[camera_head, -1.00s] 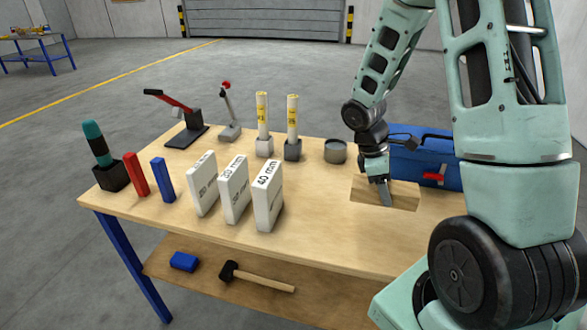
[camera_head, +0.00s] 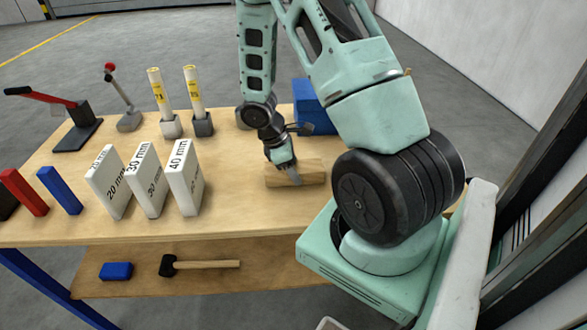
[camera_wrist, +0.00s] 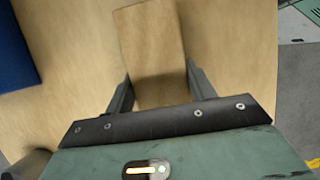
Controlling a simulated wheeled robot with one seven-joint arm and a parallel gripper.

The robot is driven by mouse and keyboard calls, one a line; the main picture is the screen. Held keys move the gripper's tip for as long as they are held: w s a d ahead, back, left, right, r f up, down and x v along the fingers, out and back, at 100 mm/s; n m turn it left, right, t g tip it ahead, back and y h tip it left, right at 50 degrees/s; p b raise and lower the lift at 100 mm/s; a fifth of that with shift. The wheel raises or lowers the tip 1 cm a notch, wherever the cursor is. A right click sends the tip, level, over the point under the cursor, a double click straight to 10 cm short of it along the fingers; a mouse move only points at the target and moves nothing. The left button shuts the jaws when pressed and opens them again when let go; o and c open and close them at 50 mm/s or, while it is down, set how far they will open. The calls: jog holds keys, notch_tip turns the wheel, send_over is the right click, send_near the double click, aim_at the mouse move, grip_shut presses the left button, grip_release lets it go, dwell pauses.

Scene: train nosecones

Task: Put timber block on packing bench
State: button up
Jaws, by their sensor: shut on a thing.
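A pale timber block (camera_head: 312,173) is on or just above the right part of a wooden-topped bench (camera_head: 225,220) in the head view. I cannot tell whether it touches the top. My gripper (camera_head: 284,177) points down over the block, shut on it near its left part. In the wrist view the block (camera_wrist: 150,40) runs up between the two dark fingers of my gripper (camera_wrist: 158,85). The part nearest the palm is hidden. I cannot tell whether this bench is the packing bench.
A blue box (camera_head: 313,107) stands behind the block. White thickness blocks (camera_head: 147,180), two yellow-labelled tubes (camera_head: 175,103) and a red-handled clamp (camera_head: 78,125) fill the left side. A mallet (camera_head: 200,265) and blue block (camera_head: 116,271) lie on the lower shelf. Bare floor lies behind.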

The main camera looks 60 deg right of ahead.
jog(key=shift+f, duration=0.2)
jog(key=shift+f, duration=0.15)
jog(key=o, duration=1.2)
